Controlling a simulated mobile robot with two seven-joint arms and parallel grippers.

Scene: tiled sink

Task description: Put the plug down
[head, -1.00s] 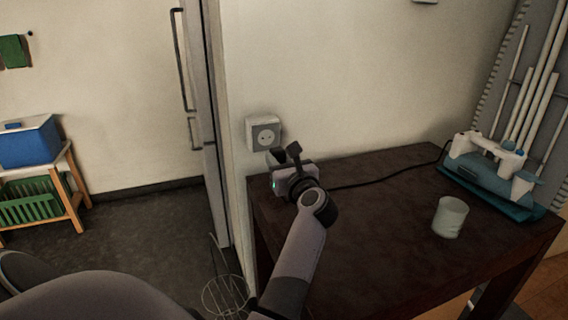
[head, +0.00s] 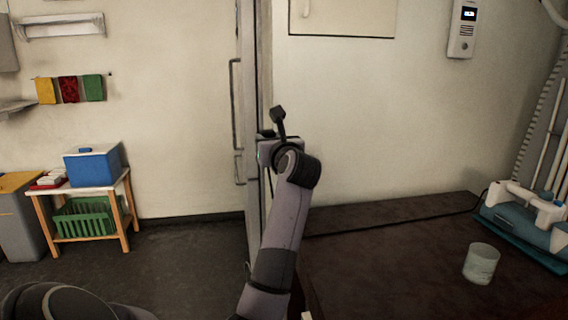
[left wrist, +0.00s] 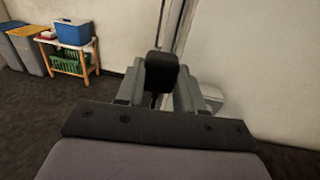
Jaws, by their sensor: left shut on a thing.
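The black plug (left wrist: 162,72) is between the fingers of my left gripper (left wrist: 158,88) in the left wrist view, and its block-like end sticks out past them. In the head view my left gripper (head: 272,137) is raised in front of the wall, above and beyond the table's left end. The plug (head: 278,114) shows there as a dark piece at the gripper's tip. The gripper is shut on it, clear of the table. A dark cord (head: 400,219) runs along the back of the table; its left end is hidden behind my arm. My right gripper is out of view.
The dark table (head: 375,265) has wide bare room. A translucent cup (head: 481,263) and a teal-and-white device (head: 528,213) stand at its right. A small stand (head: 85,190) with a blue box (head: 93,164) is far left.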

